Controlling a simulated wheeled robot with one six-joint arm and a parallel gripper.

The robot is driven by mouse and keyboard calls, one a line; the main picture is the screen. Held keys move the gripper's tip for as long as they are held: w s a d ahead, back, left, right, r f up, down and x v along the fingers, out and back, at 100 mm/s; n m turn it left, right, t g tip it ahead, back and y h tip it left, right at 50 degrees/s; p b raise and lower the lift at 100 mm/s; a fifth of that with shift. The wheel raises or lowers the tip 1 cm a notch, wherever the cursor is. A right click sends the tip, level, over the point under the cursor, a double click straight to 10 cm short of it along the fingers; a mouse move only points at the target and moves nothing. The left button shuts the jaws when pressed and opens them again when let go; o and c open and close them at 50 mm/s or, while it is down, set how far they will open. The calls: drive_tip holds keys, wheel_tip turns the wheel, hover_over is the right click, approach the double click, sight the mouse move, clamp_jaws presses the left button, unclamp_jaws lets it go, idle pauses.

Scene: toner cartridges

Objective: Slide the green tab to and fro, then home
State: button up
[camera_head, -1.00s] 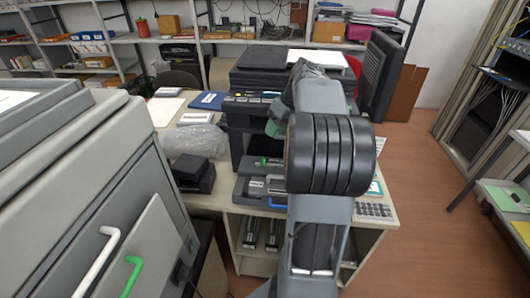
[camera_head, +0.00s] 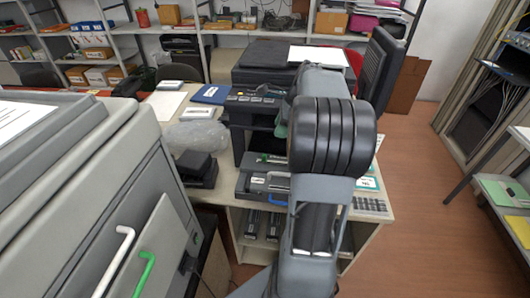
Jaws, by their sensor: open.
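A small green tab (camera_head: 263,158) shows at the front of the open printer (camera_head: 252,112), on a dark cartridge unit just left of my arm. Below it, a dark grey cartridge (camera_head: 252,184) with a white label and a blue handle (camera_head: 277,202) sticks out at the desk's front. My arm's thick black joint stands in front of the right part of the printer and of both units. My gripper's fingers are hidden behind my arm, so their distance from the tab does not show.
A large grey cabinet with a white handle (camera_head: 113,262) and a green handle (camera_head: 145,273) fills the lower left. A black box (camera_head: 196,168) and a clear bag (camera_head: 196,136) lie on the desk. A calculator (camera_head: 370,205) is right of my arm. Open floor lies further right.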

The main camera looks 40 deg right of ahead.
sight(265, 155)
drive_tip(key=shift+m, duration=0.5)
drive_tip(key=x, duration=1.3)
drive_tip(key=shift+w+f, duration=0.15)
drive_tip(key=shift+f, duration=0.15)
drive_tip(key=shift+c, duration=0.2)
clamp_jaws()
